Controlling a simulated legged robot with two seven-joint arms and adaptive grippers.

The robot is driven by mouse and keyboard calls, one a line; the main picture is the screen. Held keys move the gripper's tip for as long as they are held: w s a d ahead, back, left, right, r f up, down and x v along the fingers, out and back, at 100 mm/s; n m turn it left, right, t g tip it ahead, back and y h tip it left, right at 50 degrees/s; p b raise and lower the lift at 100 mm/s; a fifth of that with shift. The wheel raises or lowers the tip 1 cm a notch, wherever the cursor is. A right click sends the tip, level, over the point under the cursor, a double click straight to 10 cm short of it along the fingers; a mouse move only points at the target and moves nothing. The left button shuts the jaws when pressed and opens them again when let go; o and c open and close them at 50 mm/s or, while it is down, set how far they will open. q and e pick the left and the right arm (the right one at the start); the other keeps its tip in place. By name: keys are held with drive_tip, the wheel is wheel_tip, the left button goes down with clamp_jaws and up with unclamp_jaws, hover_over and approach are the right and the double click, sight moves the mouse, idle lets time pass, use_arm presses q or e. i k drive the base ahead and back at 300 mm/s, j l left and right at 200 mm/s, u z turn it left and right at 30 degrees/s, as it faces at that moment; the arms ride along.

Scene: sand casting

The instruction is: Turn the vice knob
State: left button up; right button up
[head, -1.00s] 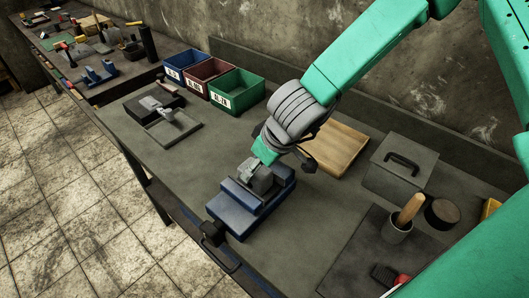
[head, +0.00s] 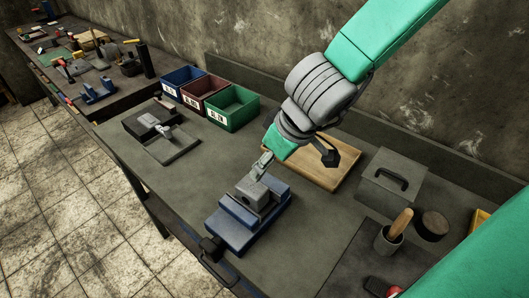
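The blue vice (head: 232,234) sits at the near edge of the workbench. Its black knob (head: 211,248) is at the vice's lower left end, over the bench edge. My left gripper is not in view.
Blue (head: 184,83), red (head: 205,93) and green (head: 233,108) bins stand at the back.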

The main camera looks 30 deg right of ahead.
sight(212, 248)
drive_tip(key=k+j, duration=0.75)
drive_tip(key=k, duration=0.1)
